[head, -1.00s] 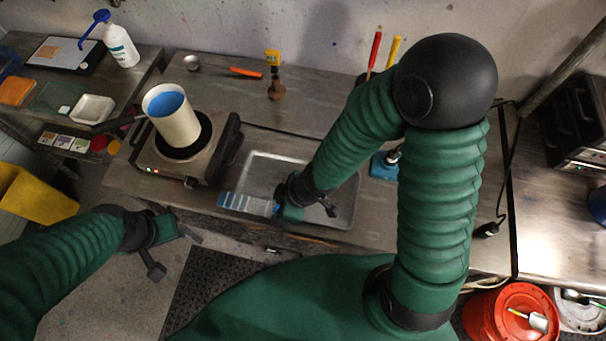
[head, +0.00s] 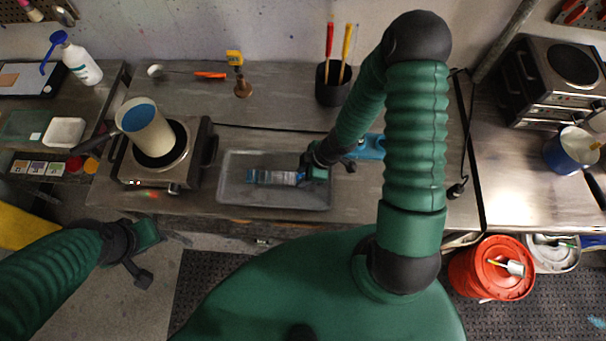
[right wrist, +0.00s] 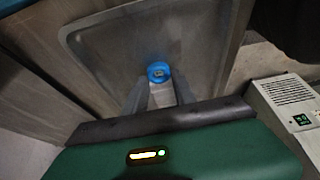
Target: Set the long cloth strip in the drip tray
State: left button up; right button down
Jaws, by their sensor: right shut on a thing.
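The long cloth strip (head: 268,177), banded in blue and pale tones, lies lengthwise within the outline of the grey drip tray (head: 228,196). My right gripper (head: 303,174) is shut on its right end. I cannot tell whether the strip touches the tray floor or hangs just above it. In the right wrist view, a blue end of the strip (right wrist: 158,71) shows between my fingertips, with the tray (right wrist: 205,40) behind it. My left gripper (head: 168,238) is away from the strip, in front of the bench at the left; its fingers are too unclear to read.
A hot plate (head: 192,168) with a pot (head: 146,135) of blue liquid stands left of the tray. A blue object (head: 370,147) sits beyond the tray's right side, partly behind my right arm. A dark tool holder (head: 333,88) stands at the back.

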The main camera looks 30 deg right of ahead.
jog(key=c, duration=1.3)
grip_release()
jog(key=shift+a, duration=0.2)
jog(key=shift+o, duration=1.4)
jog(key=shift+w+a, duration=0.15)
pick_arm(q)
jog(key=shift+w+a+f, duration=0.1)
jog(key=shift+w+a, duration=0.1)
jog(key=shift+a, duration=0.25)
jog(key=shift+d, duration=0.1)
